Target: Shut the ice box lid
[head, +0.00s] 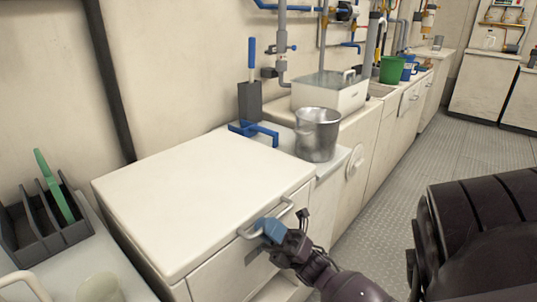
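The ice box looks to be the large white chest at the centre left; its body (215,280) stands below a thick, rounded white lid (200,195). The lid lies level across the top, and I see no clear gap under its front edge. A pale bar handle (284,210) is on the front, just below the lid's edge. My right gripper (275,234), with a blue tip, is at this handle and covers part of it. I cannot tell whether its fingers are closed around the bar. My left gripper is not in view.
A steel pot (317,137) and a white box with a clear top (330,93) stand behind the chest. A blue bracket-like thing (254,131) is by the lid's back edge. A dark rack (42,222) is at left. The metal floor (445,150) at right is clear.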

